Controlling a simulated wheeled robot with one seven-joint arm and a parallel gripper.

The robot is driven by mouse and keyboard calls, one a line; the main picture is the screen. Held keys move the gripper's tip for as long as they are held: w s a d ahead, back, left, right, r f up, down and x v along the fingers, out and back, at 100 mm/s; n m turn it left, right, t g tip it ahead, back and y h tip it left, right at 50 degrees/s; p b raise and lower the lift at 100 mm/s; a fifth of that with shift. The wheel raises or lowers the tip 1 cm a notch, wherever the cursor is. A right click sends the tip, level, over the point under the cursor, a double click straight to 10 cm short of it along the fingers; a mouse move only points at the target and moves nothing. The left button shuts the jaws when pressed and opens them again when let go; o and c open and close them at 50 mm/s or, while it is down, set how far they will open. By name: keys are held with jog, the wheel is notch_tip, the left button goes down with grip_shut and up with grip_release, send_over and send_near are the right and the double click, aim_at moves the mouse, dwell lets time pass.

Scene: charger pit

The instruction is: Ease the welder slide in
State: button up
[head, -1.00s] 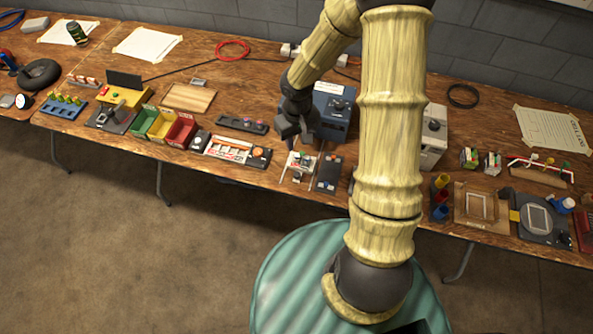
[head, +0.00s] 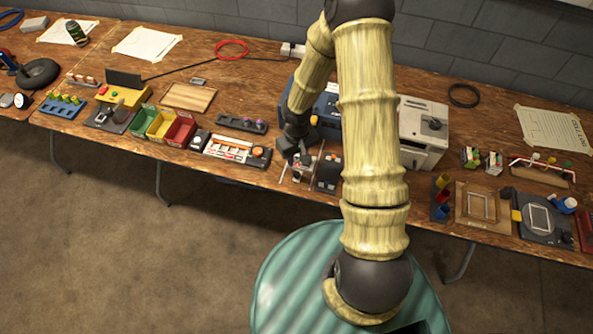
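My gripper (head: 299,160) points down over a small light-coloured slide (head: 297,174) with thin rails near the front edge of the bench. Its fingers are at or just above the slide and hide much of it. Whether they are open or shut on it is too small to tell. A blue box (head: 326,108), perhaps the welder, stands right behind, partly covered by my arm. A dark panel (head: 328,174) lies just right of the slide.
A white machine (head: 424,132) with a dark knob stands right of my arm. Left of the slide are a white-and-orange module (head: 228,149), a dark strip (head: 241,124) and a red bin (head: 181,131).

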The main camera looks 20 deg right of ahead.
aim_at(297, 173)
jog(key=shift+f+b, duration=0.5)
jog(key=shift+f, duration=3.65)
grip_shut()
